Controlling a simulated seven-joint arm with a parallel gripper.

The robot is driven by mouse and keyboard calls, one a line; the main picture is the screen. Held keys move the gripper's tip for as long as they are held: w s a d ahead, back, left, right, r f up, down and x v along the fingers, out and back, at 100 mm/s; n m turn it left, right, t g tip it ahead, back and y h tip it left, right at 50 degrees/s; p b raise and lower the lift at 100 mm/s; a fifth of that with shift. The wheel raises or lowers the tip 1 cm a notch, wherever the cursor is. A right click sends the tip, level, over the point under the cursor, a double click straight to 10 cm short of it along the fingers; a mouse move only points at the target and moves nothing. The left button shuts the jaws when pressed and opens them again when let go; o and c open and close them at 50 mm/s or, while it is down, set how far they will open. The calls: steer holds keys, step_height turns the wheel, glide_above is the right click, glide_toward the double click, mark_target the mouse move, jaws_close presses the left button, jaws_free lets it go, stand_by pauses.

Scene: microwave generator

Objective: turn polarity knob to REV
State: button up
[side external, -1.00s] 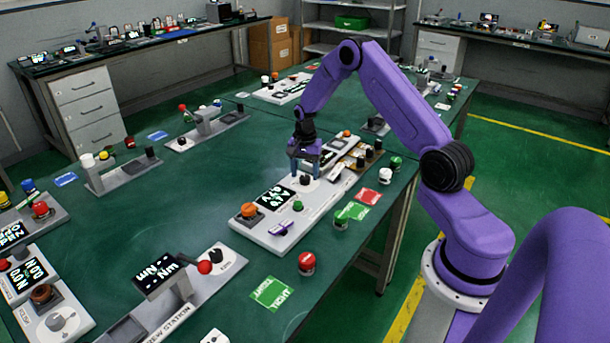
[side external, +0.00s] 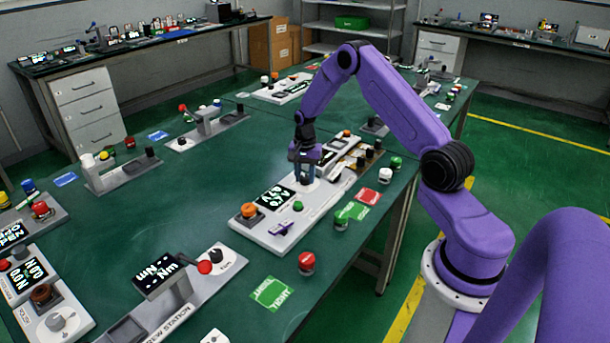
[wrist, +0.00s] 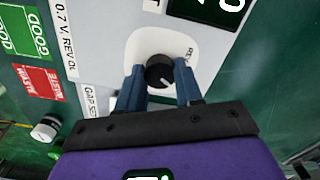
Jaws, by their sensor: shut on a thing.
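The black polarity knob (wrist: 158,72) sits on a white rounded plate (wrist: 140,48) on the pale panel in the wrist view. A short light mark shows on its top, toward the lower right. Small lettering is at the plate's right edge, too small to read surely. My gripper (wrist: 160,84) has one blue finger on each side of the knob and is shut on it. In the side view my gripper (side external: 306,178) is down at the white panel (side external: 268,238), and its fingers hide most of the knob.
A display (side external: 274,197) stands beside the gripper, with an orange knob (side external: 249,210) and a green button (side external: 298,206) nearby on the panel. A red button (side external: 306,262) and green and red cards lie toward the table edge.

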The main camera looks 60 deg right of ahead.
mark_target(305, 177)
steer(key=n, duration=0.6)
steer(key=shift+n, duration=0.4)
steer(key=n, duration=0.6)
steer(key=shift+n, duration=0.3)
steer(key=o, duration=1)
steer(key=shift+o, duration=0.2)
steer(key=shift+r, duration=0.1)
step_height(305, 177, up, 17)
steer(key=shift+r, duration=0.15)
